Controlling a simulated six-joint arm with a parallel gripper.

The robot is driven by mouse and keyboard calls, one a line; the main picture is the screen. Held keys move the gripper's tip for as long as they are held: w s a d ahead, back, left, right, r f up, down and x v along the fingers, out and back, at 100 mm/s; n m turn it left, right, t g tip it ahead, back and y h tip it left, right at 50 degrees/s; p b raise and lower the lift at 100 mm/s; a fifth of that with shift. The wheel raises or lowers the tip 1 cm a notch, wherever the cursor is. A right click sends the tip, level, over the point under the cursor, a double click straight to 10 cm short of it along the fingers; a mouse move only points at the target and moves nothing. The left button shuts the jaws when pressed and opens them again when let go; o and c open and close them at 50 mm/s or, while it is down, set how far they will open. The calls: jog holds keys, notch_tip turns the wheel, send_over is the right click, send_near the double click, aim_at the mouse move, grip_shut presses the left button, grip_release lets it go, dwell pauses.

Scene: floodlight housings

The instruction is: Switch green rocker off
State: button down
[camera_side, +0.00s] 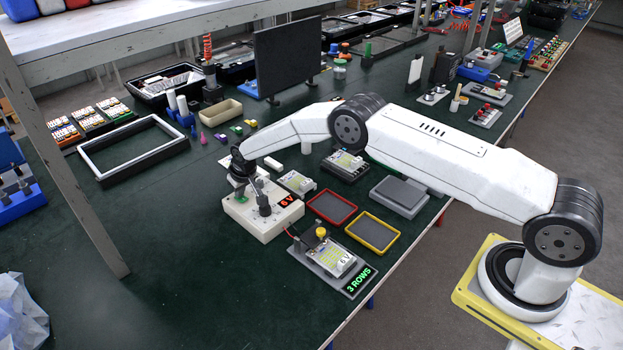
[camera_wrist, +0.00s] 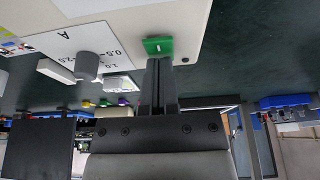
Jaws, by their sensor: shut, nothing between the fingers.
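The green rocker (camera_wrist: 158,45) is a small green block with a white mark, set in the pale face of a box. My gripper (camera_wrist: 159,62) is shut and empty. Its fingertips are right at the near edge of the rocker in the wrist view; I cannot tell whether they touch it. In the side view my gripper (camera_side: 240,178) is over the back left of the box and hides part of it.
A grey knob (camera_wrist: 88,65) stands on the panel near the rocker. To the right of the box are a red-rimmed tray (camera_side: 332,219) and a yellow-rimmed tray (camera_side: 352,233). A board with a "3 ROWS" sign (camera_side: 359,281) lies in front. The bench left of the box is clear.

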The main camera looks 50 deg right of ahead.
jog(key=shift+s+f, duration=0.1)
jog(key=shift+s, duration=0.65)
jog(key=shift+r, duration=0.25)
jog(key=shift+r, duration=0.8)
jog(key=v, duration=1.2)
jog(key=shift+w, duration=0.15)
jog(key=shift+r, duration=0.1)
